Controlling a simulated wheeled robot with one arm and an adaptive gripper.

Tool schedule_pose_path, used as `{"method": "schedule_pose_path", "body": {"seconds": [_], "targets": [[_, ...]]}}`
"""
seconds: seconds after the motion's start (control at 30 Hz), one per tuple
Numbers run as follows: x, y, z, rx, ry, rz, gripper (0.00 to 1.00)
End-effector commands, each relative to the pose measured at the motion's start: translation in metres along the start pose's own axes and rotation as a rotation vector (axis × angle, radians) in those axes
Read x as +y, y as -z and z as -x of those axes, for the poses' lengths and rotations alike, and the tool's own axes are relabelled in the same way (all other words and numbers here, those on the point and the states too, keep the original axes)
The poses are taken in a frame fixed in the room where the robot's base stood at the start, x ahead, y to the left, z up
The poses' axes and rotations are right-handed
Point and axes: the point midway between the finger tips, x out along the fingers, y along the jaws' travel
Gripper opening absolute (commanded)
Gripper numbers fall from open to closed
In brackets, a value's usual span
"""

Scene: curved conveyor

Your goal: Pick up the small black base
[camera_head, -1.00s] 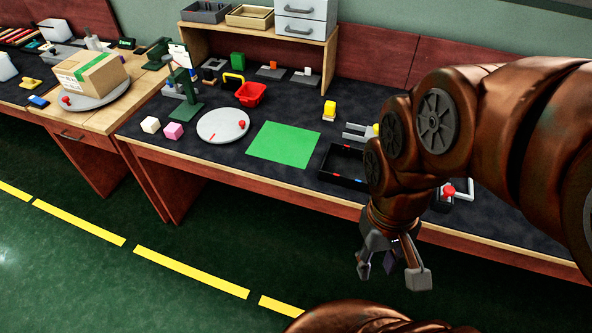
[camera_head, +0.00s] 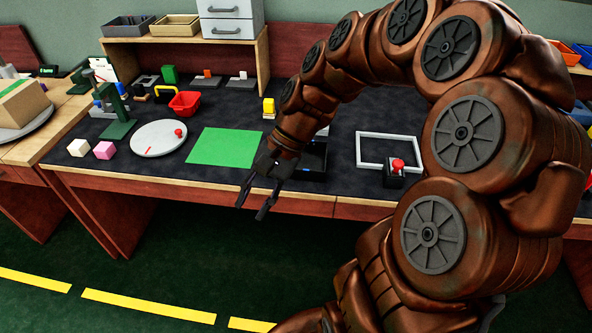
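I cannot tell for sure which thing is the small black base. A small dark block (camera_head: 143,92) stands under the shelf, left of a green block (camera_head: 169,75); its shape is too small to make out. A black box with a red button on top (camera_head: 394,179) stands on the right part of the table. My gripper (camera_head: 254,200) is open and empty, pointing down and left at the table's front edge, well apart from both. My wrist hides part of the black tray (camera_head: 318,158).
A grey frame (camera_head: 388,137) lies to the right. A wooden shelf (camera_head: 262,62) stands behind. The floor in front is clear.

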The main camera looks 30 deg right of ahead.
Motion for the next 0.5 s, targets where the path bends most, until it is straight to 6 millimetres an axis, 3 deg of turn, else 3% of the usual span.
{"method": "schedule_pose_path", "body": {"seconds": [0.03,0.27,0.5], "targets": [[-0.001,0.023,-0.004,-0.018,0.057,-0.074,0.35],[-0.001,0.115,0.011,-0.108,0.316,-0.431,0.35],[0.038,0.219,0.035,-0.215,0.586,-0.800,0.35]]}}
